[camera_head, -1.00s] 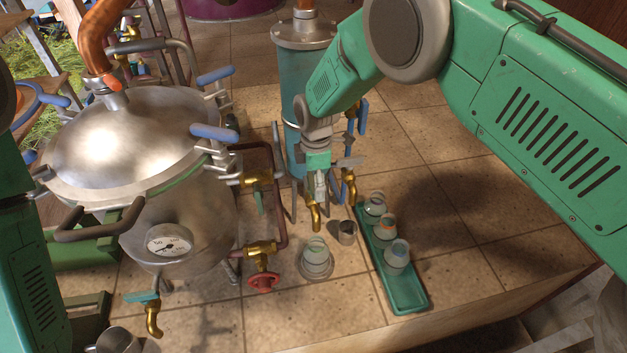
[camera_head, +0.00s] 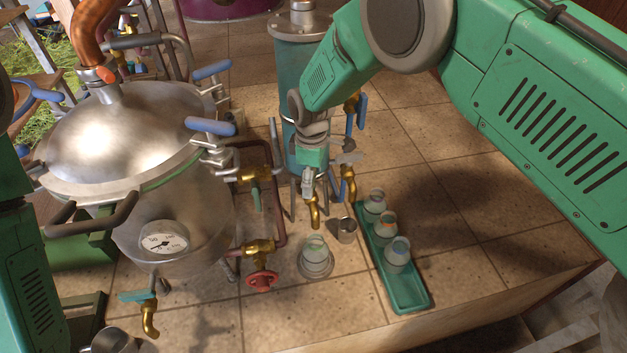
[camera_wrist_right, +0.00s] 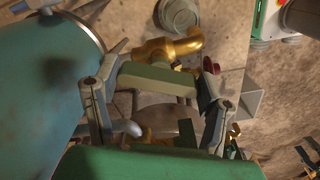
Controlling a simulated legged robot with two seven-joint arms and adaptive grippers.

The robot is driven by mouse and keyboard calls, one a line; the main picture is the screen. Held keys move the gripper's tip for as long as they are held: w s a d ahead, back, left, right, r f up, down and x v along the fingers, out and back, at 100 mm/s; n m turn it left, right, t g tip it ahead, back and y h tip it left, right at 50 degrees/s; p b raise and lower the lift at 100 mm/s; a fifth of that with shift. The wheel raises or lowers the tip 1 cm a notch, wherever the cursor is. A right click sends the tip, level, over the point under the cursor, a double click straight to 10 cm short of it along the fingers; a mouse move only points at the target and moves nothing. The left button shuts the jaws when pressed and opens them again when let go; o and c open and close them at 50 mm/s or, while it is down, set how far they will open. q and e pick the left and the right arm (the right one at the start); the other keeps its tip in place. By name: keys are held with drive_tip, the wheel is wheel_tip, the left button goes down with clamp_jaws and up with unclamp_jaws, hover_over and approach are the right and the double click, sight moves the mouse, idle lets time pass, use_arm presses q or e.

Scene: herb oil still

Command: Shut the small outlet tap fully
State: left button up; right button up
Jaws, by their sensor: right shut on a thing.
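The small outlet tap (camera_head: 314,213) is brass, with its spout pointing down at the foot of the blue-green cylinder (camera_head: 287,100). My right gripper (camera_head: 308,185) is over the top of this tap and hides most of its handle. In the right wrist view, the brass tap (camera_wrist_right: 165,48) lies just beyond my right fingers (camera_wrist_right: 160,100). A flat green-grey bar, apparently the tap's lever (camera_wrist_right: 158,80), spans between the fingers, and the gripper is shut on it. How far the tap is turned is unclear. My left gripper is out of view.
A glass jar (camera_head: 316,262) stands below the spout, with a small metal cup (camera_head: 346,236) beside it. A second brass tap (camera_head: 348,185) is close on the right. A green tray (camera_head: 408,296) holds three jars. The steel still (camera_head: 130,140) and a red valve wheel (camera_head: 261,281) stand left.

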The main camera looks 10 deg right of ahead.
drive_tip(key=m, duration=0.2)
drive_tip(key=m+b, duration=0.1)
drive_tip(key=m, duration=0.3)
drive_tip(key=shift+w+a+r, duration=0.25)
drive_tip(key=shift+w, duration=0.05)
drive_tip(key=m+b, duration=0.1)
drive_tip(key=m, duration=0.2)
drive_tip(key=shift+m, duration=0.4)
drive_tip(key=shift+w+d+m, duration=0.1)
drive_tip(key=shift+m, duration=1.5)
drive_tip(key=o, duration=1.2)
drive_tip(key=shift+c, duration=0.2)
drive_tip(key=shift+f, duration=0.1)
